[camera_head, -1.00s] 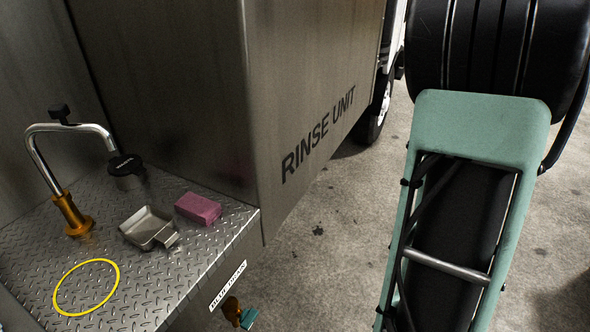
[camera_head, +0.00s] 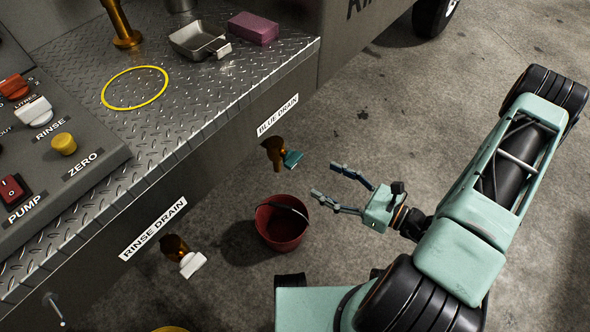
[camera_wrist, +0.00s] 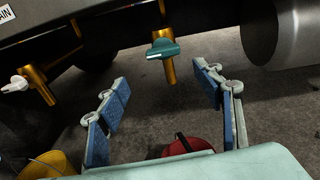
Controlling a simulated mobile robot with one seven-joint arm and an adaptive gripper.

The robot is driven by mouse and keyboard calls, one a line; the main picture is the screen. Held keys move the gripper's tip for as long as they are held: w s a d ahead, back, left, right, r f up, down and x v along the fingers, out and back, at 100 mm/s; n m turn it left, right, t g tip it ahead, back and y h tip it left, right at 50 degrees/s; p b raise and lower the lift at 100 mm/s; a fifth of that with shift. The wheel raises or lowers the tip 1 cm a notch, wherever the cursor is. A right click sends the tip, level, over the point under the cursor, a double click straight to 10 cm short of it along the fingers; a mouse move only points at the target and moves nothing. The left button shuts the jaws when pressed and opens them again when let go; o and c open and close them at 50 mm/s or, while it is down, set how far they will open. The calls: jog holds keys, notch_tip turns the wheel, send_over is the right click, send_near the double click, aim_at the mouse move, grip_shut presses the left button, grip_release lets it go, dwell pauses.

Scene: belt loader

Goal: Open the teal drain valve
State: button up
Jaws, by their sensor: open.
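The teal drain valve handle (camera_head: 292,159) sits on a brass drain tap (camera_head: 273,150) under the BLUE DRAIN label (camera_head: 278,115). In the wrist view the teal handle (camera_wrist: 163,49) lies crosswise on its brass pipe (camera_wrist: 169,73), ahead of the fingers. My gripper (camera_head: 325,183) is open and empty, to the right of and a little below the handle in the head view, apart from it. In the wrist view my gripper (camera_wrist: 158,88) has its blue-padded fingers spread wide, with the handle beyond them and between their lines.
A red bucket (camera_head: 281,224) stands on the floor below the teal tap. A white-handled RINSE DRAIN valve (camera_head: 191,264) is to the left. The control panel (camera_head: 45,160) and a steel ledge (camera_head: 215,85) lie above. A yellow bucket (camera_wrist: 50,164) shows at lower left in the wrist view.

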aim_at(297, 161)
jog(key=shift+m+t, duration=0.5)
jog(key=shift+t, duration=0.1)
jog(key=x, duration=0.3)
jog(key=b+x, duration=0.1)
jog(key=x, duration=0.7)
jog(key=shift+w+a+r, duration=0.1)
jog(key=shift+a+r, duration=0.05)
jog(key=shift+r, duration=0.25)
jog(key=c, duration=1.2)
